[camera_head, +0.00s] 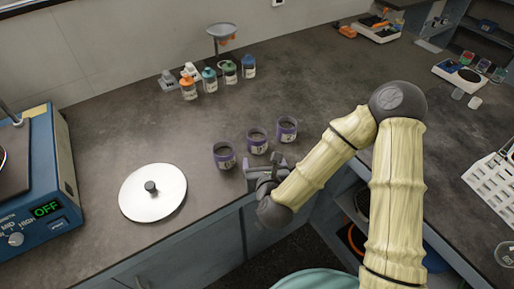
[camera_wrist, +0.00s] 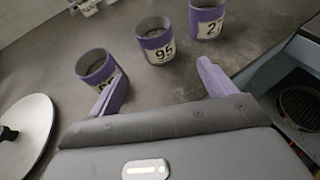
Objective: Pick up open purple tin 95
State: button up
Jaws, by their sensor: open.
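Three open purple tins stand upright in a row on the dark counter. The middle one is tin 95 (camera_wrist: 158,41), its label readable in the wrist view; in the head view it is the middle tin (camera_head: 256,139). Dark contents show inside it. Another tin (camera_wrist: 95,68) is at its left, its label partly hidden by a finger, and a third tin (camera_wrist: 207,18), labelled with a number starting with 2, is at its right. My gripper (camera_wrist: 160,90) is open and empty. Its fingers are short of tin 95, which lies ahead between their directions, apart from them.
A white round lid (camera_head: 153,191) with a dark knob lies left of the tins; it also shows in the wrist view (camera_wrist: 22,135). Several small bottles (camera_head: 209,80) stand behind. A blue hot plate (camera_head: 45,175) is at far left. The counter's front edge runs close below my gripper.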

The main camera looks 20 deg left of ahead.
aim_at(258, 148)
jog(key=shift+w+a+f+b, duration=0.1)
jog(key=shift+w+f+b, duration=0.2)
jog(key=shift+b, duration=0.5)
jog(key=x, duration=0.6)
jog(key=shift+w+a+p, duration=0.15)
jog(key=shift+p, duration=0.15)
jog(key=shift+w+a+f, duration=0.15)
jog(key=shift+w, duration=0.2)
jog(key=shift+f+p+x, duration=0.1)
jog(key=shift+p+x, duration=0.05)
jog(key=shift+x, duration=1.15)
jog(key=shift+f+p+x, duration=0.15)
jog(key=shift+x, duration=1.2)
jog(key=shift+s+a, duration=0.2)
jog(key=shift+s, duration=0.05)
